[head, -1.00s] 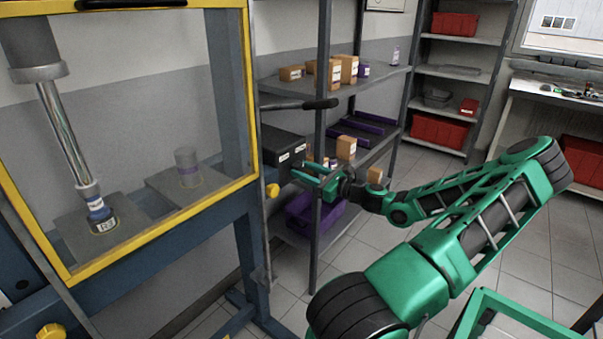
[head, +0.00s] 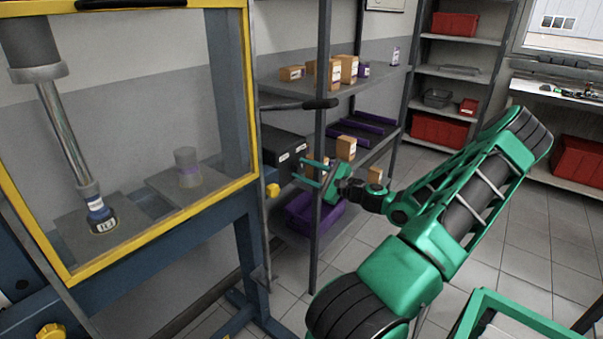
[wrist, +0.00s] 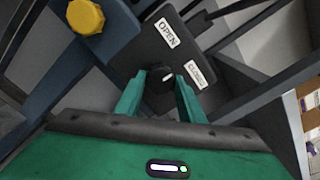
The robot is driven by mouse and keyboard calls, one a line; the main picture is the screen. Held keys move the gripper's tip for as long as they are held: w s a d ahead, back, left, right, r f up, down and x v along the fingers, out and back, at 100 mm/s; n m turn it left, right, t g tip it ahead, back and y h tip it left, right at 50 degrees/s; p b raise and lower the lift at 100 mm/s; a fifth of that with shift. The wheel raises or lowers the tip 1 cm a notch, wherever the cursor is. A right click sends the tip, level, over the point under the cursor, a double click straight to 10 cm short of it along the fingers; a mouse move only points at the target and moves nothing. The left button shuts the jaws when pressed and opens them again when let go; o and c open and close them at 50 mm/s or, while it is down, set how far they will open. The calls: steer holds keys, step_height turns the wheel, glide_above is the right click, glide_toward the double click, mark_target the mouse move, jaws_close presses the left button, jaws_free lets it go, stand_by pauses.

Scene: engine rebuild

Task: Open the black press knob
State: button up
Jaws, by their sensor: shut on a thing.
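The black press knob (wrist: 160,76) sits on a dark control box with a white OPEN label (wrist: 166,33) above it and a white CLOSED label (wrist: 195,74) to its right in the wrist view. A small white mark shows on the knob's right side, on the side of the CLOSED label. My gripper (wrist: 160,88) has its green fingers on either side of the knob and is shut on it. In the head view my gripper (head: 308,172) reaches the dark box (head: 283,146) beside the press; the knob is too small to make out there.
The yellow-framed press (head: 160,235) stands at left, with a yellow knob (head: 272,190) near the box. A black lever (head: 300,105) sticks out above the box. A shelf post (head: 319,230) and a purple bin (head: 305,212) are close to my gripper. Floor at right is open.

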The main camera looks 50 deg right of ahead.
steer(key=n, duration=0.6)
steer(key=shift+a+f+n, duration=0.1)
steer(key=shift+n, duration=0.2)
stand_by(0.5)
steer(key=o, duration=1)
steer(key=shift+o, duration=0.2)
steer(key=shift+s, duration=0.1)
steer(key=s, duration=1)
steer(key=shift+s+d, duration=0.25)
steer(key=shift+d, duration=0.2)
